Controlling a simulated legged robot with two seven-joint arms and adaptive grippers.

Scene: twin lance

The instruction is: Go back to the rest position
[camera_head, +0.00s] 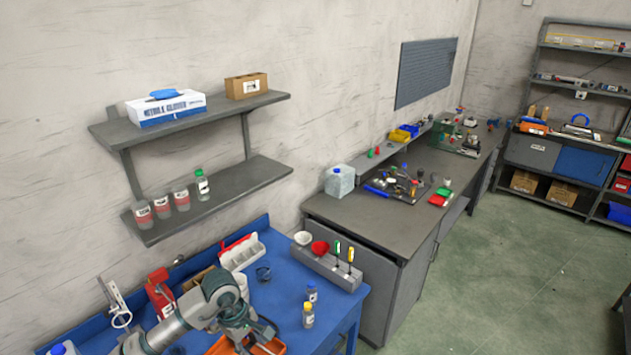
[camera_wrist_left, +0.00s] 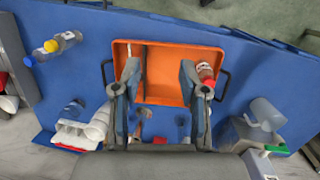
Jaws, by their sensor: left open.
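My left gripper (camera_head: 258,335) hangs over the blue table (camera_head: 285,285) at the bottom of the head view. In the left wrist view its two fingers (camera_wrist_left: 160,70) are wide apart, with nothing between them. Past the fingertips lies an orange tray (camera_wrist_left: 168,58) with dark handles; part of it shows under the gripper in the head view (camera_head: 272,346). A small bottle with a red and white label (camera_wrist_left: 205,72) is at the tray's right side, partly hidden by the right finger. My right gripper is not in view.
Two bottles, one yellow-capped (camera_head: 308,315), stand right of the gripper. A grey rack (camera_head: 325,268) with bowls and tools is at the table's back right. Wall shelves (camera_head: 215,195) hold several bottles and a glove box.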

